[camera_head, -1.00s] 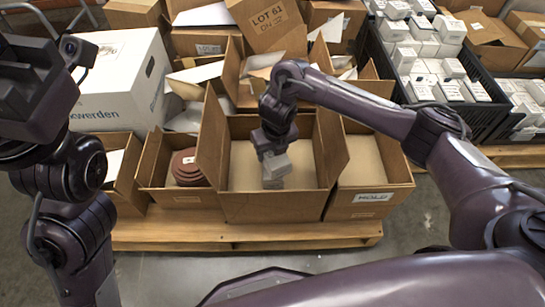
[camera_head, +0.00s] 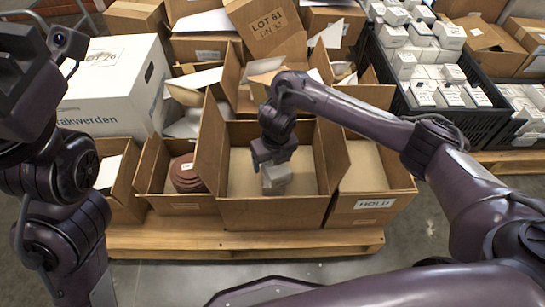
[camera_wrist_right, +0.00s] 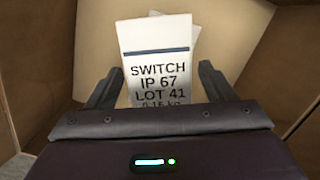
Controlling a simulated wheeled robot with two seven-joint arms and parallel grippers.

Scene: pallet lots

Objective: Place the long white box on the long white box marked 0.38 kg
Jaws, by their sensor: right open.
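A long white box (camera_wrist_right: 155,65) printed "SWITCH IP 67 LOT 41" lies in an open cardboard carton. Its lowest printed line is partly cut off and reads roughly 0.16 kg. Another white piece (camera_wrist_right: 192,36) shows from beneath it, turned slightly; any weight mark on it is hidden. In the head view the white boxes appear small and pale (camera_head: 278,181) under my right gripper (camera_head: 272,166). In the right wrist view my right gripper (camera_wrist_right: 160,88) is open, one finger on each side of the printed box. My left gripper (camera_head: 25,85) is at the upper left, its fingers unclear.
The carton's walls (camera_head: 270,213) stand close around the right gripper. A carton marked HOLD (camera_head: 373,204) stands right, one with reddish-brown discs (camera_head: 187,173) left. All are on a wooden pallet (camera_head: 250,240). Black crates (camera_head: 485,118) of white boxes stand upper right.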

